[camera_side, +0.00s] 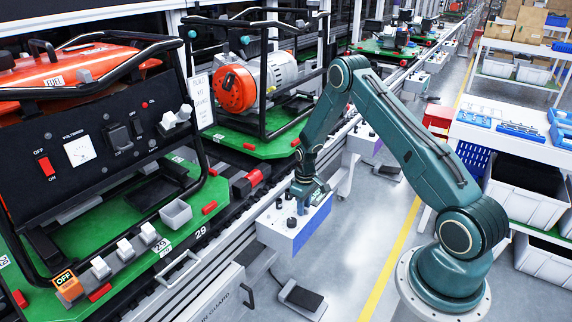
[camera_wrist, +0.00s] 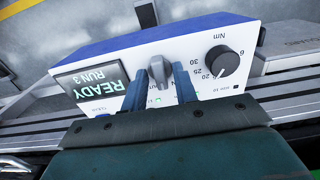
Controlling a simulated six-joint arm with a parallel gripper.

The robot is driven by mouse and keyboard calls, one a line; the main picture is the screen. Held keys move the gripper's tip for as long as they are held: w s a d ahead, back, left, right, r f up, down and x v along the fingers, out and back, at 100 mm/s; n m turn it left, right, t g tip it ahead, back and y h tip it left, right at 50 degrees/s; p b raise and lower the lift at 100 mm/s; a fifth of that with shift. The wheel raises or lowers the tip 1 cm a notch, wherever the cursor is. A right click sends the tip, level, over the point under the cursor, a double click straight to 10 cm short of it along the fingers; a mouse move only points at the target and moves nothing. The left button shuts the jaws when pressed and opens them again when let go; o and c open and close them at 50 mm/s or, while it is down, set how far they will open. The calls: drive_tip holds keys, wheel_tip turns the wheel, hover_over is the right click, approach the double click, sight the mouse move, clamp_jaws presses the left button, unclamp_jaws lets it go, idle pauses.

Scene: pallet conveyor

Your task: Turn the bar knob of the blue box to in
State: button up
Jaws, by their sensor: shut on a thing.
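The blue box (camera_side: 297,232) stands beside the conveyor in the side view, under my gripper (camera_side: 304,190). In the wrist view the blue box (camera_wrist: 150,40) shows its white face upside down. The grey bar knob (camera_wrist: 160,70) sits near the middle of that face. My gripper (camera_wrist: 166,74) is shut on the bar knob, one finger on each side. The knob's pointing end and the small labels near it are partly hidden by the fingers, so its setting is hard to read. Small green marks show near the knob.
A display (camera_wrist: 92,82) reading READY RUN 3 and a black torque dial (camera_wrist: 222,61) flank the knob closely. The conveyor carries a green pallet (camera_side: 255,147) with a caged motor. A red generator (camera_side: 75,75) stands at left. Open floor (camera_side: 345,240) lies right of the box.

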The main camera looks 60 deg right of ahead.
drive_tip(key=n, duration=0.6)
idle(0.5)
drive_tip(key=o, duration=0.6)
drive_tip(key=shift+r, duration=0.1)
wheel_tip(320, 180, up, 14)
drive_tip(key=shift+f, duration=0.15)
idle(0.4)
